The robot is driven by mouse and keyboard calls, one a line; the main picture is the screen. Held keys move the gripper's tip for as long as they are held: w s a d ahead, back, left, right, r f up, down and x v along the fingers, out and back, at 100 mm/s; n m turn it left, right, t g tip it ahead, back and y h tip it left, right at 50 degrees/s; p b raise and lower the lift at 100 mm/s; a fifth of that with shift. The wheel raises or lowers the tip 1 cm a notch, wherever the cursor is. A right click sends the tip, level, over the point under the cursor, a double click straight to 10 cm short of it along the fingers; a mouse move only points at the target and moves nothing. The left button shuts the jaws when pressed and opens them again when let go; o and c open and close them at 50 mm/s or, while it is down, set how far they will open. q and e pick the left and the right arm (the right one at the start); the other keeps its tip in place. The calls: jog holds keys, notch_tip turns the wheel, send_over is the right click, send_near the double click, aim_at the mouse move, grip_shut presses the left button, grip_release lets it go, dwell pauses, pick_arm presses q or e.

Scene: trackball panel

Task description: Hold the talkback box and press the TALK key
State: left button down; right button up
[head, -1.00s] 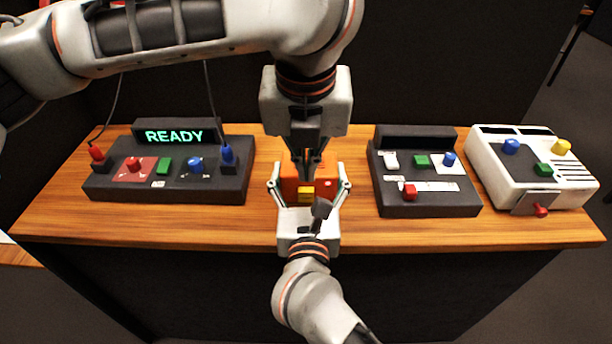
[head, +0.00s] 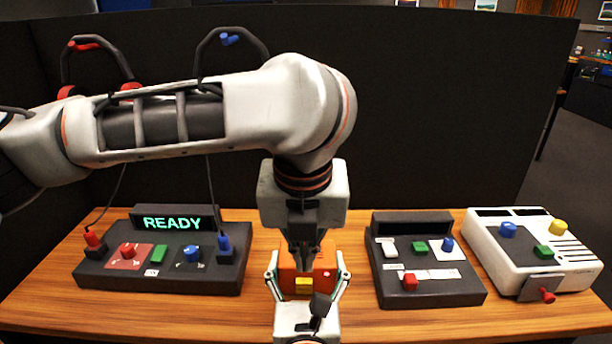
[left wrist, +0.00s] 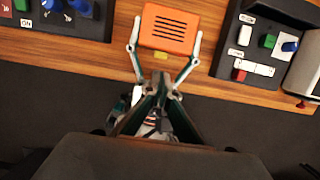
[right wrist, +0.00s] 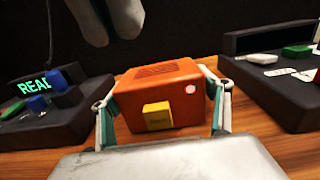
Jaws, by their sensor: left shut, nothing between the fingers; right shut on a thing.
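The orange talkback box (head: 323,258) stands at the table's front middle, between the fingers of my right gripper (head: 306,284). That gripper is shut on its two sides. Its yellow key (right wrist: 158,115) faces my right wrist camera, and a pale, red-rimmed round lamp (right wrist: 190,89) is beside it. The key's lettering is too small to read. My left gripper (head: 303,262) points down, shut and empty, over the box in the head view. In the left wrist view its fingertips (left wrist: 162,80) appear apart from the key (left wrist: 154,56). In the right wrist view its blurred fingers are above the box.
A dark panel (head: 120,278) with a lit READY display stands to the left. A dark panel (head: 440,293) and a white panel (head: 488,235) with coloured controls stand to the right. Bare wood (head: 360,310) shows between the box and the right dark panel.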

pick_arm(q)
jog(key=v, duration=1)
jog(key=shift+w+r, duration=0.3)
jog(key=shift+r, duration=0.05)
dwell(0.3)
pick_arm(e)
jog(key=o, duration=1.1)
jog(key=shift+c, duration=0.2)
pick_arm(q)
jog(key=shift+r, duration=0.1)
pick_arm(e)
jog(key=shift+r, duration=0.1)
pick_arm(q)
jog(key=s+r+t+p, duration=0.1)
jog(key=r+p, duration=0.3)
jog(key=r, duration=0.5)
jog(key=s+r+t+p, duration=0.1)
jog(key=s+r+p, duration=0.3)
jog(key=r, duration=0.5)
jog(key=shift+p, duration=0.6)
pick_arm(e)
notch_tip(320, 180, up, 13)
jog(key=shift+o, duration=0.6)
jog(key=shift+r, duration=0.1)
pick_arm(q)
jog(key=shift+r, duration=0.15)
